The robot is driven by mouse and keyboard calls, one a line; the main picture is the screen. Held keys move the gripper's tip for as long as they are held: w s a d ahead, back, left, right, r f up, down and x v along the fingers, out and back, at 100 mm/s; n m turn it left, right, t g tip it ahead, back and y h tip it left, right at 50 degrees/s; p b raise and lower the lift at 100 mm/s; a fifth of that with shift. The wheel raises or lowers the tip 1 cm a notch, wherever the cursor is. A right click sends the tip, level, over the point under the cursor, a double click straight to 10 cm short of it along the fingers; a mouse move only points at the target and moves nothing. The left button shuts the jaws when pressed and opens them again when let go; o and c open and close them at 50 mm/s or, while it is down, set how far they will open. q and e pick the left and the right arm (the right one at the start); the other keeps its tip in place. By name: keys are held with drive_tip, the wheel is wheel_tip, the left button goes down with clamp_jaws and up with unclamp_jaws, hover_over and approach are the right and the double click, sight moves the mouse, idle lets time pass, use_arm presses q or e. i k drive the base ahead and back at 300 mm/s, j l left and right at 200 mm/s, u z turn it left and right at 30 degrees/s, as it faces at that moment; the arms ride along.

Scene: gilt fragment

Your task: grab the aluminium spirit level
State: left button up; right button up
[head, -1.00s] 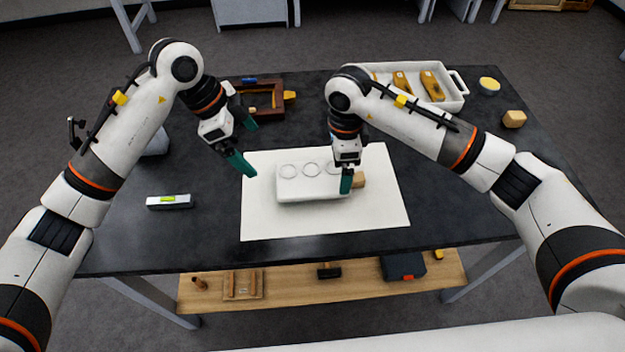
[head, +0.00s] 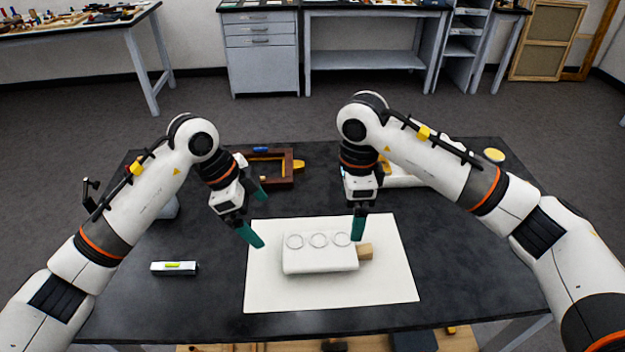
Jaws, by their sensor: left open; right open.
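The aluminium spirit level (head: 174,268) is a short silvery bar with a yellow-green vial. It lies on the dark table's left part, left of the white sheet. My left gripper (head: 256,216) has green fingertips; it is open and empty above the sheet's upper left corner, to the right of and beyond the level. My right gripper (head: 358,226) is open and empty, above the right end of the white block. Its fingers overlap in this view. Nothing covers the level.
A white block with three rings (head: 318,262) and a small wooden piece (head: 365,251) sit on the white sheet (head: 280,296). A brown wooden frame (head: 276,182) lies behind. A white tray (head: 408,180) is partly hidden by my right arm. The table (head: 200,310) around the level is clear.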

sight(171, 268)
drive_tip(key=k, duration=1.5)
